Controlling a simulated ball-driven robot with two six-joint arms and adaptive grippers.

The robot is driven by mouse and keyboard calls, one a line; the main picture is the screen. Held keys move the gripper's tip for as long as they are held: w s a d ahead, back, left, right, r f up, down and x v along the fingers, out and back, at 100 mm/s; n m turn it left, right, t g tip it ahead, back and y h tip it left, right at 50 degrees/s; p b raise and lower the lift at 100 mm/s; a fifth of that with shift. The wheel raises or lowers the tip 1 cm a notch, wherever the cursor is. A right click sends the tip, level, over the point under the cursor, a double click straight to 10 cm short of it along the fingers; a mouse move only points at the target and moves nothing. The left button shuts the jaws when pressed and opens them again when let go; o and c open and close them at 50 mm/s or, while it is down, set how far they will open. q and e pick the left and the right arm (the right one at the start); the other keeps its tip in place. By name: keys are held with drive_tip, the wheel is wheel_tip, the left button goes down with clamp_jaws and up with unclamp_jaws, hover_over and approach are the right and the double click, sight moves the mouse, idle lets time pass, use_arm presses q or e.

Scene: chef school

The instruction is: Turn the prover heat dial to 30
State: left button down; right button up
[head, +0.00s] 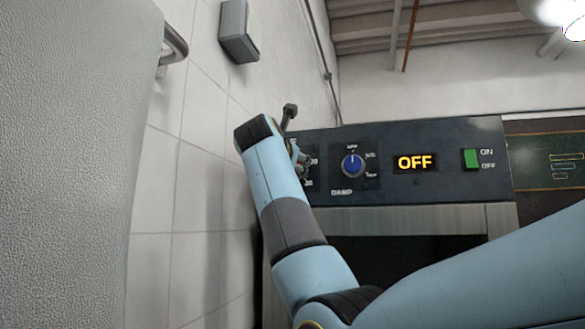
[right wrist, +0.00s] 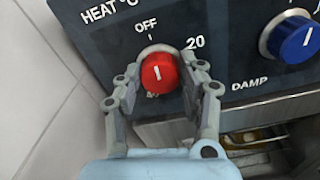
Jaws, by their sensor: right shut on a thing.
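The red heat dial (right wrist: 158,70) sits on the prover's dark panel under the words HEAT °C. Its white pointer mark points up, close to the OFF mark, with 20 printed to its right. My right gripper (right wrist: 160,84) is shut on the dial, one finger on each side. In the head view the right gripper (head: 302,161) is at the panel's left end, and my arm hides most of the heat dial there. Part of the heat scale shows just right of the gripper. My left gripper is not in view.
The blue damp dial (head: 353,165) is right of the heat dial. A lit display (head: 415,162) reads OFF, and a green switch (head: 471,159) is beside it. The tiled wall (head: 200,180) is close on the left. A grey box (head: 238,30) is fixed to it.

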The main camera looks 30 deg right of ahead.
drive_tip(key=shift+f+m+b, duration=0.15)
drive_tip(key=shift+m+b, duration=2.05)
drive_tip(key=shift+m, duration=2.25)
drive_tip(key=shift+f+m+b, duration=0.2)
drive_tip(key=shift+m+b, duration=2)
drive_tip(key=shift+m, duration=2.3)
drive_tip(key=shift+f+m+b, duration=0.15)
drive_tip(key=shift+m+b, duration=2.05)
drive_tip(key=shift+m, duration=2.55)
drive_tip(key=o, duration=1.2)
drive_tip(key=shift+r, duration=0.1)
